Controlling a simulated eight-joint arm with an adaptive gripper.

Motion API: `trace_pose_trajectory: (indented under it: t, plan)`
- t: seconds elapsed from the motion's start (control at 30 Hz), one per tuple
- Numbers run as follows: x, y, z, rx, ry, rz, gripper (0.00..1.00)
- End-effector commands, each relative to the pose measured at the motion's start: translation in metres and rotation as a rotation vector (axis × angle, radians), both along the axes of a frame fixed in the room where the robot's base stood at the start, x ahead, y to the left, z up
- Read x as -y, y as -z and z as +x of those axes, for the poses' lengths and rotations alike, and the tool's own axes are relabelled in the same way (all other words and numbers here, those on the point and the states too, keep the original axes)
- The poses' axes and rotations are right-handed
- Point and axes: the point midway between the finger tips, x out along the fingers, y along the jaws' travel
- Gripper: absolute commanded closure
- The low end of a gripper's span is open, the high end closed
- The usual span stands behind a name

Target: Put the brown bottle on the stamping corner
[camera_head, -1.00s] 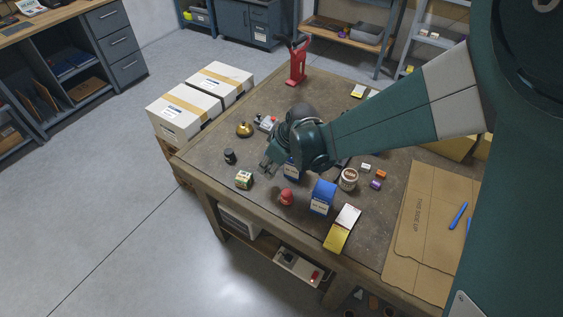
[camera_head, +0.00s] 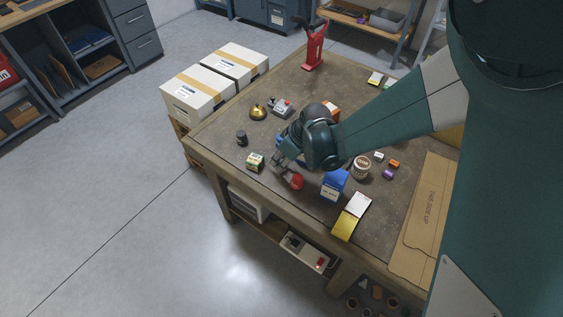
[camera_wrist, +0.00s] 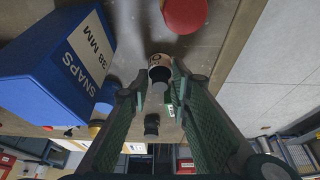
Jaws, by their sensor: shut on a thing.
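My gripper (camera_head: 279,163) is low over the near left part of the workbench, between a green-and-white box (camera_head: 255,162) and a red round-topped thing (camera_head: 296,181). In the wrist view the fingers (camera_wrist: 157,88) close on a small round thing with a pale label and a dark end, the brown bottle (camera_wrist: 160,62). Its brown colour hardly shows, and the hand hides it in the head view. I cannot tell whether it touches the bench. A stamp-like grey device (camera_head: 281,107) and a brass bell (camera_head: 258,113) stand at the left end; no marked stamping corner is clear.
A blue SNAPS box (camera_head: 334,184) stands close beside the hand; it looms in the wrist view (camera_wrist: 55,65). A small dark jar (camera_head: 241,138) stands near the left edge. A wicker-like jar (camera_head: 361,167) and a yellow-and-white pad (camera_head: 351,215) lie right. Bare bench shows between jar and bell.

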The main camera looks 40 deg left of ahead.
Motion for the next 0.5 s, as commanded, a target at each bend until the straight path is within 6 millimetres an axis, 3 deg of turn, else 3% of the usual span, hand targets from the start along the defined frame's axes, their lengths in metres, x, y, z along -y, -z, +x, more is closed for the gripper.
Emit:
trace_pose_trajectory:
  t: [0.5]
  plan:
    - [0.0002, 0.009, -0.0001, 0.0, 0.0, 0.0, 0.94]
